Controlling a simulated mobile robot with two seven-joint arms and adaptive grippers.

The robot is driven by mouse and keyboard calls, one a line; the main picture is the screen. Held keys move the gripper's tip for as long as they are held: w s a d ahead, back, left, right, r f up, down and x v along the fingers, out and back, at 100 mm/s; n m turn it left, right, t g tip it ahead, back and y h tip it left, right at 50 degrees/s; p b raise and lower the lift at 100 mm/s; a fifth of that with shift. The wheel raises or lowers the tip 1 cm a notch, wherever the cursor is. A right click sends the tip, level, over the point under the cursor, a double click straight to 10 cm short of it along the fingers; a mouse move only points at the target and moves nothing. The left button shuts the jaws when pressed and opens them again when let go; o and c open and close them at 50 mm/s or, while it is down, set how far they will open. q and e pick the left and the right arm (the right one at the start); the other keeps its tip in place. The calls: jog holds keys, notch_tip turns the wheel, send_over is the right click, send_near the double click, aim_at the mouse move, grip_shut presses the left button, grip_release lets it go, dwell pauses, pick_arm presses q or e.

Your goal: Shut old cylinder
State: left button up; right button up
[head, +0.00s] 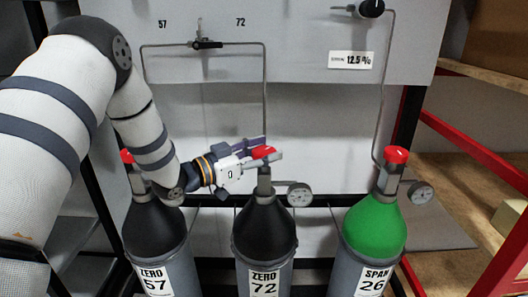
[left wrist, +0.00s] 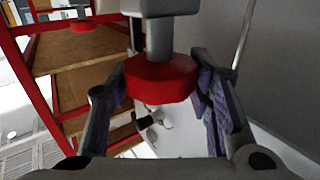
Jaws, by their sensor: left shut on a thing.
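Three gas cylinders stand in a row in the head view: black-topped ZERO 57 (head: 155,228), black-topped ZERO 72 (head: 264,230) and green-topped SPAN 26 (head: 374,226). Each has a red knob on top. My left gripper (head: 262,149) reaches in from the left and is shut on the red knob (head: 264,153) of ZERO 72. In the left wrist view this red knob (left wrist: 160,80) sits between the two purple-padded fingers. The knob of ZERO 57 (head: 127,156) is partly hidden behind my left arm. My right gripper is not in view.
A grey panel (head: 310,110) stands behind the cylinders, with pipes, a small valve (head: 207,44) between labels 57 and 72, and a black knob (head: 371,8). Gauges (head: 299,194) stick out beside the cylinder necks. A red-framed shelf (head: 470,150) stands at right.

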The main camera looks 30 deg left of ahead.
pick_arm(q)
jog(key=m+h, duration=0.1)
jog(key=g+h, duration=0.1)
jog(key=shift+w+a+f+m+g+h, duration=0.1)
jog(key=shift+f+m+g+h, duration=0.2)
jog(key=shift+m+h, duration=0.1)
jog(key=shift+f+m+g+h+b, duration=0.1)
jog(key=shift+m+g+h+b, duration=0.4)
jog(key=shift+m+g+h, duration=0.5)
jog(key=m+g+h+b, duration=0.2)
jog(key=m+g, duration=0.1)
jog(key=g, duration=0.1)
jog(key=m+g+h+b, duration=0.3)
jog(key=g, duration=0.1)
jog(key=shift+f+h+b, duration=0.1)
jog(key=shift+h+b, duration=0.2)
jog(key=shift+b, duration=0.05)
jog(key=shift+r+m+g+b, duration=0.3)
jog(key=shift+m+g+b, duration=0.5)
jog(key=shift+g, duration=0.3)
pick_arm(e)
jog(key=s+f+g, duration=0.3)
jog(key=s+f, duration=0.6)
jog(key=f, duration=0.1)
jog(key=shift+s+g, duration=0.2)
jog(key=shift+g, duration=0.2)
pick_arm(q)
jog(key=shift+r, duration=0.1)
jog(key=o, duration=1.1)
jog(key=shift+o, duration=0.2)
